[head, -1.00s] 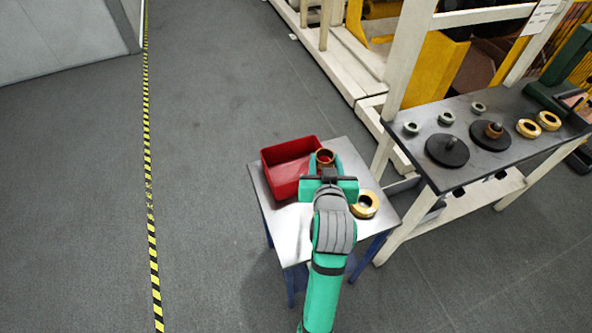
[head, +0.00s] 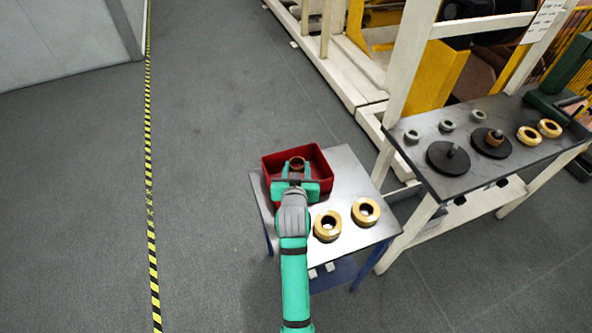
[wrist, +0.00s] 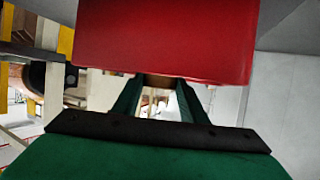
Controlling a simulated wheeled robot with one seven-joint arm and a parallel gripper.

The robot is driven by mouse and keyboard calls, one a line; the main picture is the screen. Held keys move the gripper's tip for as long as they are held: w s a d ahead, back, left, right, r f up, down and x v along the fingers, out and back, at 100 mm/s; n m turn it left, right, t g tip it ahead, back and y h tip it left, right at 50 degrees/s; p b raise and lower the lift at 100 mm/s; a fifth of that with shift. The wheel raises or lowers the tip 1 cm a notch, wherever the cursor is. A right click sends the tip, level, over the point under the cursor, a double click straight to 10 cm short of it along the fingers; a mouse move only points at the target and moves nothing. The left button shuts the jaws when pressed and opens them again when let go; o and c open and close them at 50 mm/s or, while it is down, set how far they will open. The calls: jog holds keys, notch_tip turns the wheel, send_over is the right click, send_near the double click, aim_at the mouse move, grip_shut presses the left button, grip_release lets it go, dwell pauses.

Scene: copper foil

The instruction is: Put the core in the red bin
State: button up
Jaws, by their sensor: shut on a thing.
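The core is a small copper-brown ring (head: 297,163), seen in the head view over the inside of the red bin (head: 319,163). My gripper (head: 296,171) is shut on it, reaching over the bin's near side. In the wrist view a red wall of the bin (wrist: 165,40) fills the top middle and hides most of the core (wrist: 158,80); a brown strip shows between my green fingers (wrist: 157,97). I cannot tell how high the core is above the bin floor.
The bin stands on a small metal-topped table (head: 348,180). Two gold rings (head: 327,225) (head: 366,211) lie right of my arm. A dark bench (head: 470,170) at right holds black discs, grey rings, gold rings and another brown ring (head: 494,138). Floor at left is clear.

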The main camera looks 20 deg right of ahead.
jog(key=shift+f, duration=0.5)
jog(key=shift+f, duration=0.4)
jog(key=shift+f, duration=0.25)
jog(key=o, duration=1)
jog(key=shift+f, duration=0.1)
